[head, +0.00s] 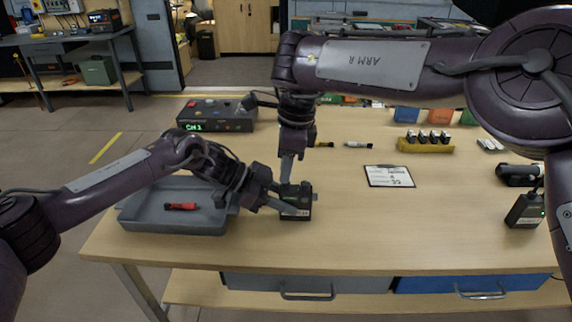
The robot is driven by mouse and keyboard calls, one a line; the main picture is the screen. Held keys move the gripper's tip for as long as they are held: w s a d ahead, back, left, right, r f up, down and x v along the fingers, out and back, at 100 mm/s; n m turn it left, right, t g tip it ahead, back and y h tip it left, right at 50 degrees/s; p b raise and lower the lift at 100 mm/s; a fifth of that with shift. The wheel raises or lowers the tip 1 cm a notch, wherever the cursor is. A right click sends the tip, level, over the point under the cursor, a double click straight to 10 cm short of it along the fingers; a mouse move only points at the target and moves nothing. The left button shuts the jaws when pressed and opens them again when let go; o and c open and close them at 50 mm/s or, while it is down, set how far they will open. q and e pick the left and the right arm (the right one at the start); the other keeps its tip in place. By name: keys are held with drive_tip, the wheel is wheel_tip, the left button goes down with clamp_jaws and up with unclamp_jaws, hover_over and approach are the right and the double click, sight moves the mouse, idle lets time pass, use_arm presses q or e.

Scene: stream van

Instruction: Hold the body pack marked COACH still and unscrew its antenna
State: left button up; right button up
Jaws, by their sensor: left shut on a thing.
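A small black body pack (304,205) with a pale label stands on the table near its front edge, left of centre. The label is too small to read. My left gripper (279,200) is shut on this pack from the left side. My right gripper (288,177) points straight down at the top of the same pack, its fingertips just above or at the top. The pack's antenna is hidden there, and I cannot tell whether the fingers grip it. A second black body pack (524,211) with an antenna and a green light stands at the table's right side.
A grey tray (150,222) holding a red tool (180,207) lies at the left, under my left arm. A receiver box (217,114) with a green display stands behind it. A clipboard (390,176) and a yellow battery holder (426,147) lie to the right. The front-right tabletop is clear.

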drive_tip(key=shift+m, duration=0.4)
drive_tip(key=m, duration=0.4)
drive_tip(key=shift+t, duration=0.4)
clamp_jaws()
drive_tip(key=n, duration=0.4)
drive_tip(key=shift+g, duration=0.3)
drive_tip(key=shift+n, duration=1.2)
